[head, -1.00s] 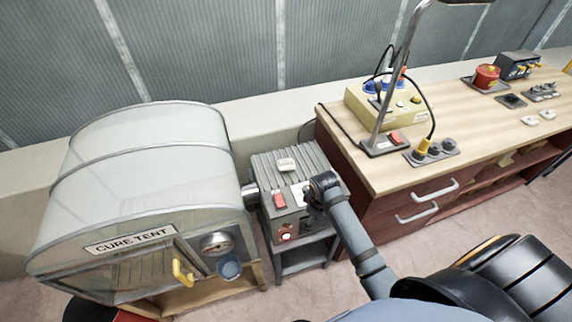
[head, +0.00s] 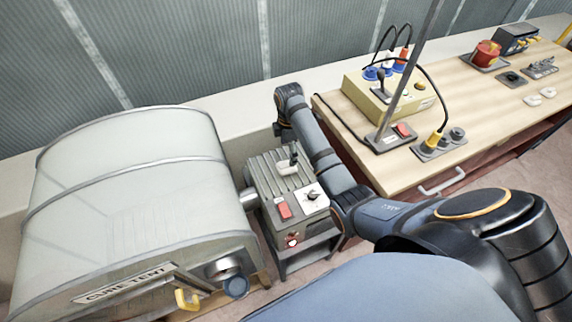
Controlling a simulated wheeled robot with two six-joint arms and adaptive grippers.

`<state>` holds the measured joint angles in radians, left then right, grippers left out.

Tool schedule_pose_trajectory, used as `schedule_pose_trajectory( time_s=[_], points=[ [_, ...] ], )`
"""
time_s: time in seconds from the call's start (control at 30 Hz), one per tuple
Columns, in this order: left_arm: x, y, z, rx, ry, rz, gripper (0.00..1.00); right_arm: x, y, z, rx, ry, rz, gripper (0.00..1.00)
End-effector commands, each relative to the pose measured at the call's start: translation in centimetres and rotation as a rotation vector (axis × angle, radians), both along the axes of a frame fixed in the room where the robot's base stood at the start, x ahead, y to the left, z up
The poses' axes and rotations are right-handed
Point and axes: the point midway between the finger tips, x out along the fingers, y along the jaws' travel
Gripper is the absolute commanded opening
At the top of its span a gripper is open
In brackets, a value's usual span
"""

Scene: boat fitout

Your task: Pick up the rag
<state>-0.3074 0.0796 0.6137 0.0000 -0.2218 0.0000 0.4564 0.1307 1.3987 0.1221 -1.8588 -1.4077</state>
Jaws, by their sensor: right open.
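A small whitish piece, seemingly the rag (head: 285,170), lies on the ribbed top of the grey machine (head: 265,184) in the middle. My right arm reaches over from the right, and its gripper (head: 291,160) points down at the whitish piece, its dark fingers just above or around it. The gripper is open. The fingers cover part of the piece, and I cannot tell whether they touch it. My left gripper is not in view.
The cure tent (head: 130,190) stands close on the left, joined to the machine by a short pipe. A wooden bench (head: 470,150) on the right carries a yellow box (head: 410,98) with cables and a lamp post (head: 408,80). A red switch (head: 284,211) and knob (head: 312,195) sit on the machine.

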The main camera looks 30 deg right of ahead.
Motion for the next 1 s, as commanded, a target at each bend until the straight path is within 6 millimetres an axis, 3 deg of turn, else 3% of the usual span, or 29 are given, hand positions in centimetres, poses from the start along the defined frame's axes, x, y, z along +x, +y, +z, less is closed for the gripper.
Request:
schedule_pose_trajectory(
  time_s=[0.17, 0.33, 0.6, 0.87, 1.0],
  points=[
    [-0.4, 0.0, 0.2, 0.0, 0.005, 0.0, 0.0, 0.0, 0.0, -1.8, 0.0, -0.001, 0.0, 0.83],
    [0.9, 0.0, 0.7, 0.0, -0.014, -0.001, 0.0, -0.2, -0.1, -2.4, 0.0, 0.0, -0.001, 0.83],
    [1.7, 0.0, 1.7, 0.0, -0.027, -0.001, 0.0, -0.8, -0.4, -6.7, 0.001, 0.001, -0.001, 0.83],
    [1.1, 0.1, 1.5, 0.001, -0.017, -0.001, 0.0, -0.7, -0.4, -7.2, 0.0, -0.003, -0.001, 0.83],
    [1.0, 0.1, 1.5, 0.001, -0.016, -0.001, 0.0, -0.7, -0.4, -7.1, 0.0, -0.003, -0.001, 0.65]
  ],
)
